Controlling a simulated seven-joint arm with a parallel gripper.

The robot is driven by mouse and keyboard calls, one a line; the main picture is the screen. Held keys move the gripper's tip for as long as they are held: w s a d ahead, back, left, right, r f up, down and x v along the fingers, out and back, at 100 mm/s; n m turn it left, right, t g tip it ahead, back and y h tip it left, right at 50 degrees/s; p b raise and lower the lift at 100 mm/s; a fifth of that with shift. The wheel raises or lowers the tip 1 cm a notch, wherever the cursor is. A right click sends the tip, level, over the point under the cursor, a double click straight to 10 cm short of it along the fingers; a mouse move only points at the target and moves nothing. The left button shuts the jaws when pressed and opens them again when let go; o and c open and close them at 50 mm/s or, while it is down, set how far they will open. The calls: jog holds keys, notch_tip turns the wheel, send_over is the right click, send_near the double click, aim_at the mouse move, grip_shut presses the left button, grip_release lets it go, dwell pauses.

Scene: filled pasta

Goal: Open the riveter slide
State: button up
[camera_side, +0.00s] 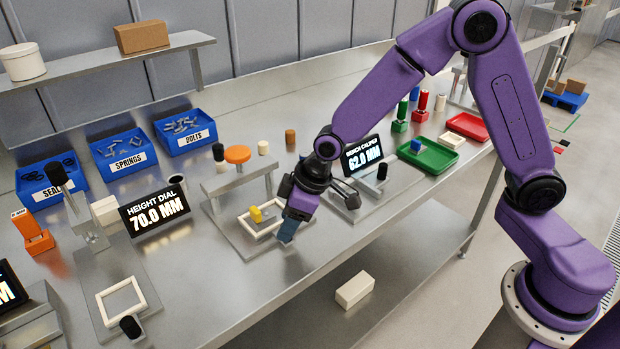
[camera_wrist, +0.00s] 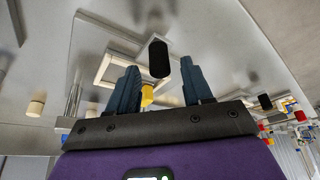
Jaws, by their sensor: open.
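An unlabelled station with an orange round top (camera_side: 237,154) on a raised metal bridge appears to be the riveter. On its base plate lies a pale square frame (camera_side: 243,227) with a yellow piece (camera_side: 255,214) at it. My gripper (camera_side: 287,232) points down at the frame's front right corner. In the wrist view, my gripper (camera_wrist: 159,66) is open, with a black upright knob (camera_wrist: 158,58) showing between its two fingertips. I cannot tell how deep the knob sits between them. The yellow piece (camera_wrist: 148,94) shows below the knob. In the side view the gripper hides this knob.
The height dial display (camera_side: 155,212) stands to the left, and the bench caliper display (camera_side: 362,155) close behind my gripper on the right. Blue bins (camera_side: 185,143) and a green tray (camera_side: 428,166) lie farther back. The bench's front edge is close to my gripper.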

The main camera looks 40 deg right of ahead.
jog(key=v, duration=1.5)
jog(key=shift+s+r, duration=0.1)
jog(key=shift+r, duration=0.05)
jog(key=s+d+f+n+g+h, duration=0.1)
jog(key=s+d+f, duration=0.1)
jog(key=s+d, duration=0.4)
jog(key=s+d+f+n+g+h, duration=0.1)
jog(key=s+d, duration=0.5)
jog(key=s, duration=1.1)
jog(key=shift+f+n+g+h, duration=0.4)
jog(key=shift+f+n+g, duration=0.1)
jog(key=shift+f+n, duration=0.3)
